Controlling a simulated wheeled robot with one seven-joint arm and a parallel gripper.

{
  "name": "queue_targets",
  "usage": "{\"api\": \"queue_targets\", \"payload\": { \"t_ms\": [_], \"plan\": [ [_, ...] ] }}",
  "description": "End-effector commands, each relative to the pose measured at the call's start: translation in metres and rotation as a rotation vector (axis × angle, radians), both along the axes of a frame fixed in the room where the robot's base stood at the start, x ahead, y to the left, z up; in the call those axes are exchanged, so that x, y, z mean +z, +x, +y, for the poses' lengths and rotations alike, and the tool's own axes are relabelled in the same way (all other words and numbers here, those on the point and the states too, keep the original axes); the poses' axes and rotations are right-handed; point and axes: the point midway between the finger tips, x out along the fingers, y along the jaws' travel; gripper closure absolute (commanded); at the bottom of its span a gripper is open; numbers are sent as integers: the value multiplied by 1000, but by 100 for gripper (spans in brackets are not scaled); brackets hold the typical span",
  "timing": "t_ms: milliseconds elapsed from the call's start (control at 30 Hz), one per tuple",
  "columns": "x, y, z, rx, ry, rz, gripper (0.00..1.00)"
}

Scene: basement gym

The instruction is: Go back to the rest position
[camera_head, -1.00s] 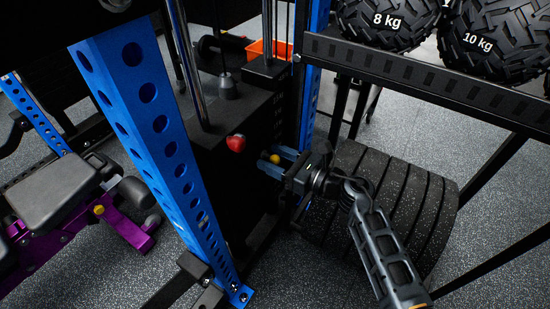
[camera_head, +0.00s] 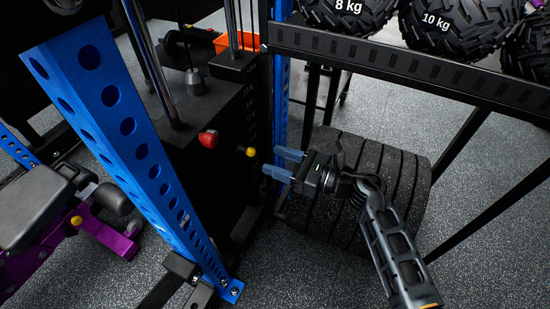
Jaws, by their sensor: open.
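My gripper (camera_head: 276,163) is in the middle of the head view, at the end of my dark arm that comes in from the lower right. Its two blue-grey fingers point left and are apart, with nothing between them. A small yellow knob (camera_head: 251,152) on the black weight stack housing (camera_head: 215,165) lies just left of the fingertips, with a small gap in the picture. A red knob (camera_head: 208,138) sits farther left on the same housing.
A blue perforated upright (camera_head: 128,125) stands at left, another (camera_head: 282,100) behind my gripper. Several stacked black plates (camera_head: 385,165) stand behind my wrist. A rack shelf (camera_head: 400,72) holds heavy balls at upper right. A purple bench (camera_head: 105,235) is at left. Speckled floor is open at lower right.

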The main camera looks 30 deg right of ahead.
Motion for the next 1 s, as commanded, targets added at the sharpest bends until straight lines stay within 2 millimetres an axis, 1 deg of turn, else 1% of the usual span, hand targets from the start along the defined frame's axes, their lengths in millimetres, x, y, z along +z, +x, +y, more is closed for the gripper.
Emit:
{"api": "queue_targets", "payload": {
  "t_ms": [267,367,467,567,600,667,800,867,900,967,1000],
  "plan": [
    [1,-1,1,-1,5,1,44],
    [5,-10,5,-12,58,19,44],
    [15,-35,14,-37,199,65,44],
    [32,-70,24,-73,420,137,44],
    [40,-86,27,-87,520,170,44],
    [53,-109,31,-108,672,223,44],
    [82,-162,33,-152,1026,350,44],
    [94,-183,32,-172,1180,406,44],
    [103,-198,32,-183,1284,445,44],
    [116,-219,30,-201,1440,504,44],
    [124,-232,29,-212,1544,543,44]
  ]
}}
